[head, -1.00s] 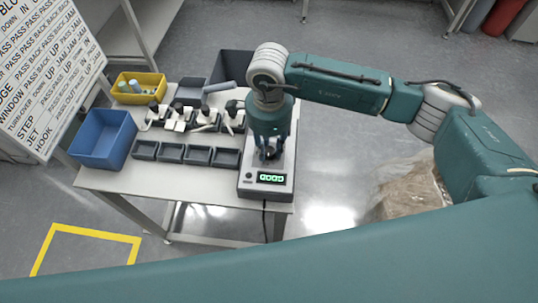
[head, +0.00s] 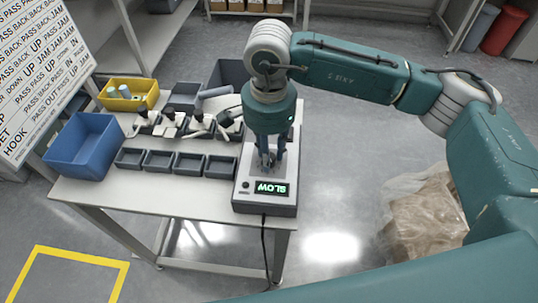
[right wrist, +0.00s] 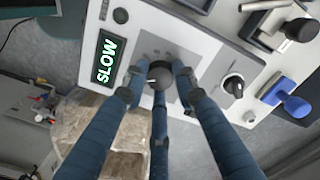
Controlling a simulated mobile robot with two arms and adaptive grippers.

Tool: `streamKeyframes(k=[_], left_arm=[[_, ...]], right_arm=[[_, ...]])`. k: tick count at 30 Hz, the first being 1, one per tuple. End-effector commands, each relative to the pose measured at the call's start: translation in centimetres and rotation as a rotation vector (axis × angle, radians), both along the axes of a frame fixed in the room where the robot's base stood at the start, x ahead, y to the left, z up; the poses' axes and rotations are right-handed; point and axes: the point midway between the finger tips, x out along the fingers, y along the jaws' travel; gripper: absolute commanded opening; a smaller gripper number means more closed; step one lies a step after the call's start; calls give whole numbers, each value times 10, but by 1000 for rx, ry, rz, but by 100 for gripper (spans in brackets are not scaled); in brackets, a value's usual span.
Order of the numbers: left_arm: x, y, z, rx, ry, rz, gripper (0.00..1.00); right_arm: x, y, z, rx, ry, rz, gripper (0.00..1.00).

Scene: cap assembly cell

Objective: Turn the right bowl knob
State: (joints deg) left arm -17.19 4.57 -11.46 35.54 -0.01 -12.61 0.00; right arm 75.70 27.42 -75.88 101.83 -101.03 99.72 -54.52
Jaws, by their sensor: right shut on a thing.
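The right gripper (head: 270,160) is over the grey control box (head: 245,203) at the bench's right end. In the right wrist view, its three blue fingers (right wrist: 159,76) are shut around a round black knob (right wrist: 158,72) on the box's panel. A second black knob (right wrist: 233,86) with a white mark stands free to the right in that view. A lit display (right wrist: 106,60) reads SLOW in green; it also shows in the head view (head: 271,188). In the head view the gripper hides both knobs. My left gripper is not in view.
Small grey bins (head: 190,163) stand left of the box, with a row of black-and-white fixtures (head: 170,125) behind them. A blue bin (head: 82,148) and a yellow bin (head: 128,94) are at the bench's left.

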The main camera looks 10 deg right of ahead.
Motion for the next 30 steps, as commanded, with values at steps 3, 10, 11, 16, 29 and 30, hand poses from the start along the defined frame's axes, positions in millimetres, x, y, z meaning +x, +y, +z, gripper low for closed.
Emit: streamKeyframes(k=[3, 10, 11, 16, 29, 30], left_arm=[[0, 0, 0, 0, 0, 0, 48], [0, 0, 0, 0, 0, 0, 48], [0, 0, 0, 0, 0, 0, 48], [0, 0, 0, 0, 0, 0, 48], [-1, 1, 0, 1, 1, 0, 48], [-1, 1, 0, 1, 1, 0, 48]], right_arm=[[1, 0, 1, 0, -2, 2, 1], [1, 0, 2, 1, -3, 1, 1], [1, 0, 2, 1, -3, 1, 1], [1, 0, 1, 0, -2, 1, 47], [1, 0, 22, 1, -4, 1, 47], [1, 0, 30, 1, -5, 1, 47]])
